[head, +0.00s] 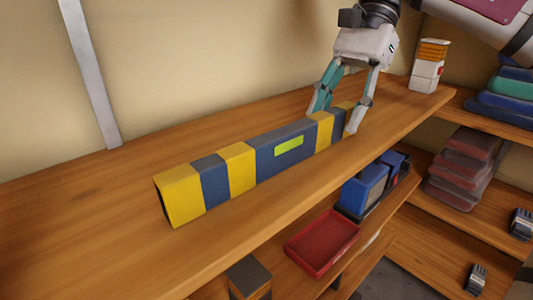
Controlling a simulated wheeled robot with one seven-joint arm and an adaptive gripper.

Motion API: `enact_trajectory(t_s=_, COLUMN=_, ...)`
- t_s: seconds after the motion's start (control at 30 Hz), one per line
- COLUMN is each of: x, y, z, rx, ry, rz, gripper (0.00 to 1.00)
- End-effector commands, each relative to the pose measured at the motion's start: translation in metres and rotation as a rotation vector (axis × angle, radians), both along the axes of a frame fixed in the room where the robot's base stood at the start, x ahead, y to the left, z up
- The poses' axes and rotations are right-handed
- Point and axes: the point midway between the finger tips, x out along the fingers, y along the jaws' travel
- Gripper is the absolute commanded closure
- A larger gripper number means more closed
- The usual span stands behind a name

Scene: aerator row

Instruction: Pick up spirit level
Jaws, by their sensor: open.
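The spirit level (256,152) is a long bar with yellow and dark blue-grey bands and a bright green window in its middle. It lies lengthwise on the wooden shelf (90,222), with its near end at the left. My gripper (334,123) points down at the far right end of the level. Its fingers are open, one behind the bar and one on its front side. Whether either finger touches the level cannot be told.
A white and orange box (429,66) stands farther along the shelf. Below are a red tray (324,243), blue items (364,188) and stacked reddish-brown pieces (461,166). The wall runs behind the shelf. The shelf's left part is clear.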

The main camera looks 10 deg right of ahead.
Motion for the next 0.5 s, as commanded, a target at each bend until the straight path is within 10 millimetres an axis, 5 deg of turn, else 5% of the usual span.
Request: enact_trajectory(t_s=0.5, x=-0.04, y=0.059, z=0.001, rx=-0.001, ry=-0.001, rz=0.0, gripper=0.54)
